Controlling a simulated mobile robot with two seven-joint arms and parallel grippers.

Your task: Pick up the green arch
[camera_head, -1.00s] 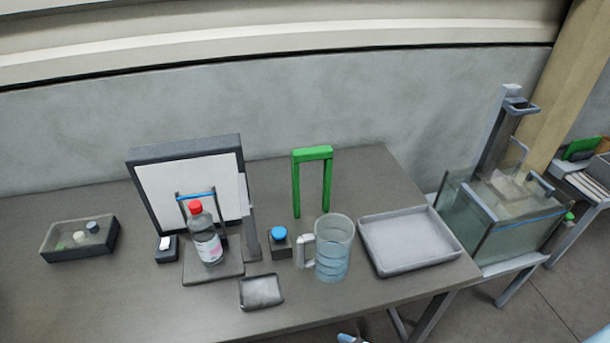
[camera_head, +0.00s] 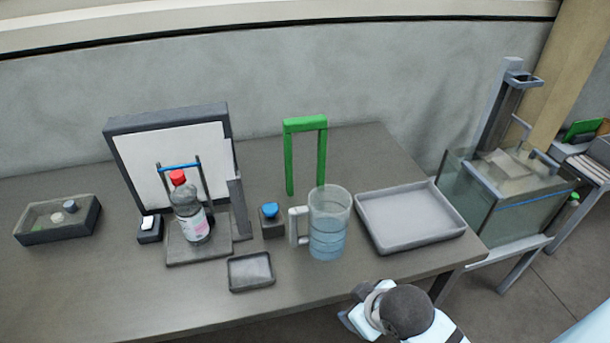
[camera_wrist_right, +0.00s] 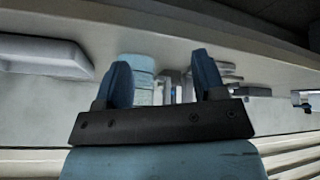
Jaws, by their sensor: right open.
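The green arch (camera_head: 321,155) stands upright at the back of the table, near the wall, behind the clear jug (camera_head: 328,225). The jug hides part of its right leg's foot. My right gripper (camera_wrist_right: 165,82) is open and empty in the right wrist view, its two blue fingers apart. In that view the jug (camera_wrist_right: 140,68) shows beyond the fingers, and I cannot make out the arch. In the head view my right arm is at the bottom, by the table's front edge, well short of the arch. My left gripper is not in view.
A grey tray (camera_head: 411,243) lies right of the jug. A blue-topped button box (camera_head: 271,221) stands left of it. A red-capped bottle (camera_head: 189,212) stands before a framed white panel (camera_head: 150,150). A small dish (camera_head: 251,272) lies in front. A glass tank (camera_head: 520,211) is far right.

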